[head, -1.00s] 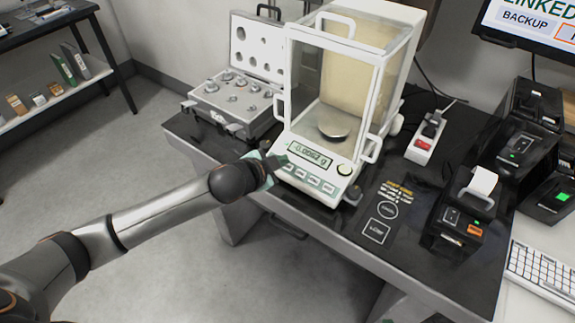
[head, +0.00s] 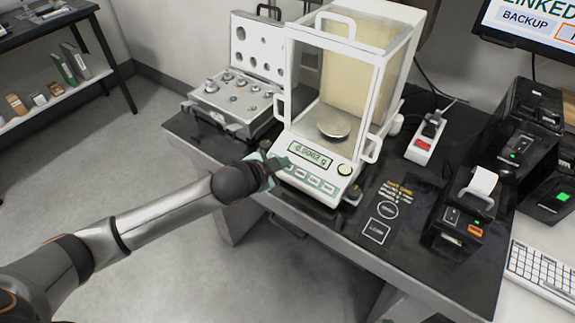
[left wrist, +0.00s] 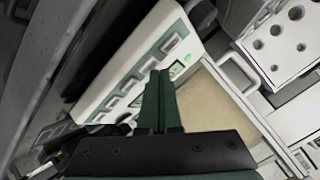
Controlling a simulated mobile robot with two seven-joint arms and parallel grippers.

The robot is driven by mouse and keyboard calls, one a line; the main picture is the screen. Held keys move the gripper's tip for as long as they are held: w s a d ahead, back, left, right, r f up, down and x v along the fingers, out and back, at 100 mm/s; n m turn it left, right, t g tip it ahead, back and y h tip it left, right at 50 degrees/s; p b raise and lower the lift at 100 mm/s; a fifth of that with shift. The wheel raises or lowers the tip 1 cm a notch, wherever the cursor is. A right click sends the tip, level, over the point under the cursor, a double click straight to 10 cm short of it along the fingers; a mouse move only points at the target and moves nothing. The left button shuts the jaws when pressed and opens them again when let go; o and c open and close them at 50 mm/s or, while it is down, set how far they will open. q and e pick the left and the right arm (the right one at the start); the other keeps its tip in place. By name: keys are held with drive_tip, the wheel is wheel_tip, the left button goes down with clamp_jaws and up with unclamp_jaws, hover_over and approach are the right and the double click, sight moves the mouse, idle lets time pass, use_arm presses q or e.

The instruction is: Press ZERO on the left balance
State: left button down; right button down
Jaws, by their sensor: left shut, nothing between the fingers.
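The balance (head: 340,178) is a white instrument with a glass draft shield, a round metal pan (head: 334,122) inside and a lit display (head: 311,154) showing a small value near 0.006 g. My left gripper (head: 280,162) is at the left end of the button row, shut and empty. In the left wrist view its green fingers (left wrist: 158,82) overlap the balance's front panel (left wrist: 115,90); contact cannot be told. My right gripper is not seen.
An open weight case (head: 232,100) stands left of the balance. A power strip (head: 425,137) and a small printer (head: 457,215) are to the right. The dark table (head: 345,232) has clear room in front of the balance. A shelf (head: 48,95) stands far left.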

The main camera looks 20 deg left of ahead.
use_arm(q)
drive_tip(key=shift+w+f, duration=0.1)
drive_tip(key=shift+f, duration=0.25)
idle(0.6)
idle(0.3)
drive_tip(key=shift+s+a+r+p, duration=0.1)
drive_tip(key=shift+s+r+p, duration=0.2)
drive_tip(key=shift+r+p, duration=0.55)
drive_tip(key=r+p, duration=0.1)
drive_tip(key=s+r+p, duration=0.1)
drive_tip(key=r+p, duration=0.2)
drive_tip(key=shift+s+a+r+p, duration=0.2)
drive_tip(key=shift+s+a+p, duration=0.1)
drive_tip(key=shift+p, duration=0.1)
idle(0.5)
